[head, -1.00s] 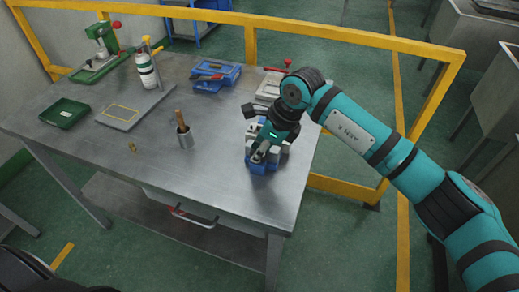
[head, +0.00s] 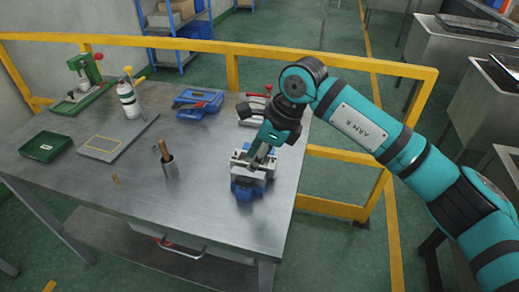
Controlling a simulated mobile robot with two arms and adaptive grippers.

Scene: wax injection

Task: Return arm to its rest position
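My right arm comes in from the right over the metal workbench (head: 212,215). My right gripper (head: 256,162) points down at a blue and grey vise-like device (head: 246,186) near the bench's right edge. The fingertips are at or just above the top of the device. I cannot tell whether they touch it, or whether they are open or shut. My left gripper is not in view.
A cup with a wooden-handled tool (head: 170,167), a green tray (head: 46,147), a grey plate (head: 103,149), a bottle (head: 129,101), a green press (head: 82,82) and a blue toolbox (head: 198,103) stand on the bench. A yellow rail (head: 334,209) runs behind and right.

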